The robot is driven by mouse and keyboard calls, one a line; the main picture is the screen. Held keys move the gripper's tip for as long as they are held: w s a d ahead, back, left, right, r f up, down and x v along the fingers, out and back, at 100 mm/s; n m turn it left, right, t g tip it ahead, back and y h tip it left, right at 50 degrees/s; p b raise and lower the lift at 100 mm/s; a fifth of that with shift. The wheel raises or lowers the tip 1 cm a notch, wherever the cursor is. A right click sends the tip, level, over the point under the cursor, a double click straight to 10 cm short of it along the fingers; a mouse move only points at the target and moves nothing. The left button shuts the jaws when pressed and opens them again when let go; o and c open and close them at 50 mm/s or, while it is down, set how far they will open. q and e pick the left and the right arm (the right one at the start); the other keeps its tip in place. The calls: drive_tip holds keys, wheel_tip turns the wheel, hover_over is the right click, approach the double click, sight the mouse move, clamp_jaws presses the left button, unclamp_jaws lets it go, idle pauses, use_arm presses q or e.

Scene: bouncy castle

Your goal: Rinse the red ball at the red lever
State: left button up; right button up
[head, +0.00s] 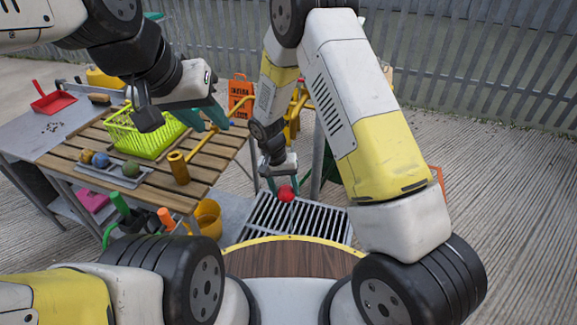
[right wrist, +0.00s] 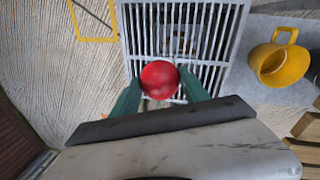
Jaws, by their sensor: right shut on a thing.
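The red ball (head: 285,193) is held between the teal fingers of my right gripper (head: 281,186), above the metal floor grate. In the right wrist view the red ball (right wrist: 160,79) sits between both fingertips over the grate bars. My left gripper (head: 207,116) is over the slatted table with its teal fingers apart. Its fingers are close to a yellow rod (head: 213,133); I cannot tell whether they touch it. A small red part shows among yellow pipework (head: 292,124) behind my right arm, but I cannot make out a lever for certain.
The slatted table (head: 62,157) carries a lime basket (head: 135,139) and a grey tray (head: 100,178) with several balls. A yellow bucket (head: 208,219) stands left of the grate (head: 318,225). An orange sign (head: 240,97) stands behind. Concrete at right is clear.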

sight(283, 199)
drive_tip(key=shift+s+a, duration=0.2)
drive_tip(key=shift+s, duration=0.85)
drive_tip(key=shift+s+a, duration=0.15)
drive_tip(key=shift+s, duration=0.85)
drive_tip(key=s+r, duration=0.4)
drive_tip(key=s, duration=0.1)
drive_tip(key=shift+a, duration=0.3)
